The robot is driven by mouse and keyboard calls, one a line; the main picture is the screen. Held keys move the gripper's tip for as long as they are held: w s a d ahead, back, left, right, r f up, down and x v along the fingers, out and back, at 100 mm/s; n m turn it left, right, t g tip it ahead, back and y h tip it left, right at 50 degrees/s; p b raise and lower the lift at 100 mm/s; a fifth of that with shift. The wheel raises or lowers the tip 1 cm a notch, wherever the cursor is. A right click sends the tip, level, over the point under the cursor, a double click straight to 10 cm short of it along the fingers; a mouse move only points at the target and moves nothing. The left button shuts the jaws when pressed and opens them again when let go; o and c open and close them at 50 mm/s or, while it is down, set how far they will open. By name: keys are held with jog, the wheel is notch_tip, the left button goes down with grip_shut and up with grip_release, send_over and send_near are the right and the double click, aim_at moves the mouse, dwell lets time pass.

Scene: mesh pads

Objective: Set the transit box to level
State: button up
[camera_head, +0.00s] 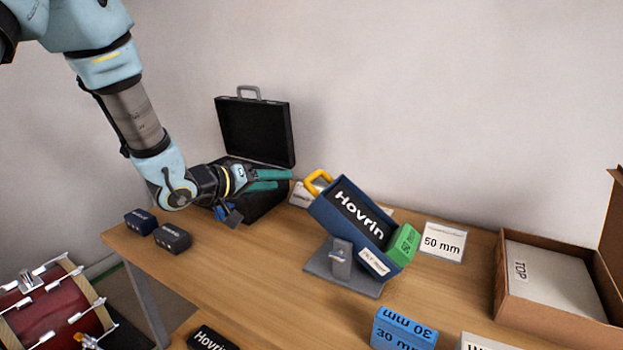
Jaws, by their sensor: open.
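The transit box (341,221) is a dark blue case labelled "Hovrin" with a yellow handle (317,180) at its upper left end. It sits tilted on a grey stand (340,262), with its left end high and its right end low. A green block (403,244) is at its lower right end; whether it is fixed to the box I cannot tell. My gripper (283,180) is open and empty, left of the yellow handle and apart from it. It points right, in front of the open black case.
An open black briefcase (254,130) stands behind my gripper. Two small dark boxes (172,238) lie at the table's left. A "50 mm" card (443,242), a blue "30 mm" block (402,330) and an open cardboard box (548,280) are to the right. A red drum (48,305) stands lower left.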

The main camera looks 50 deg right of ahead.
aim_at(312, 175)
jog(key=shift+g, duration=0.3)
jog(key=p+x, duration=0.1)
jog(key=x, duration=0.2)
jog(key=p+x, duration=0.1)
jog(key=x, duration=0.3)
jog(key=p+x, duration=0.1)
jog(key=x, duration=0.3)
jog(key=shift+s+d+r, duration=0.25)
jog(key=shift+s, duration=0.15)
grip_shut()
dwell(0.6)
